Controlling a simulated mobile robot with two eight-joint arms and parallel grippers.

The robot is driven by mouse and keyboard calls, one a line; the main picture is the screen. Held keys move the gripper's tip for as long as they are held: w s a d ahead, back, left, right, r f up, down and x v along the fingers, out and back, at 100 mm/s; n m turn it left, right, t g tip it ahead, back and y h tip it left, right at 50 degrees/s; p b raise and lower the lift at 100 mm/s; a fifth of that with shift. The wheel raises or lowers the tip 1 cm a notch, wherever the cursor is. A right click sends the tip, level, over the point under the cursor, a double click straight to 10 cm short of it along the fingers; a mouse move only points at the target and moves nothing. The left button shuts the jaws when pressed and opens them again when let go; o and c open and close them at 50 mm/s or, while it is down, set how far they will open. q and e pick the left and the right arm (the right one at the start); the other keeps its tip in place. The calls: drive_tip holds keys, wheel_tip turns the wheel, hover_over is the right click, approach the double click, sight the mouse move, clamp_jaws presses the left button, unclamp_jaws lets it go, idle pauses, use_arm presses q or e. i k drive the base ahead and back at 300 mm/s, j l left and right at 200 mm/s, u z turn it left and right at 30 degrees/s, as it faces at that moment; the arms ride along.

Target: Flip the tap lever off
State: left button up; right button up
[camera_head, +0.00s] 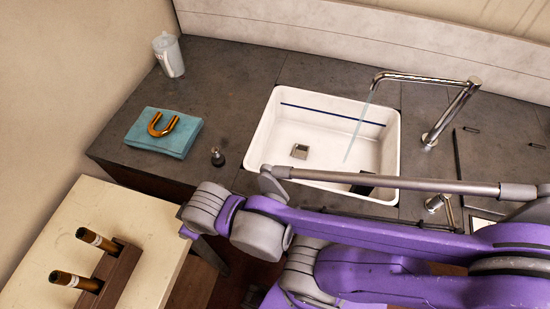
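A short chrome fitting (437,203), which may be the tap lever, stands on the counter right of the sink's front corner. My purple and grey arm crosses the foreground from the right, in front of the sink. No gripper fingers of either arm can be made out.
A teal cloth (165,143) with a U-shaped brass tube (160,128) lies on the dark counter (225,75). A clear jug (169,55) stands behind it. A small dark knob (217,156) is left of the sink. A rack (112,272) holds brass-ended tubes at lower left.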

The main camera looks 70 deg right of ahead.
sight(446, 198)
drive_tip(key=j+z, duration=0.1)
drive_tip(key=z, duration=0.4)
drive_tip(key=k+z, duration=0.1)
drive_tip(key=z, duration=0.4)
drive_tip(key=k+z, duration=0.1)
drive_tip(key=z, duration=0.9)
drive_tip(key=k+z, duration=0.15)
drive_tip(key=z, duration=0.3)
drive_tip(key=l+z, duration=0.1)
drive_tip(key=z, duration=0.8)
drive_tip(key=i+l+z, duration=0.1)
drive_tip(key=z, duration=0.4)
drive_tip(key=j+u, duration=0.35)
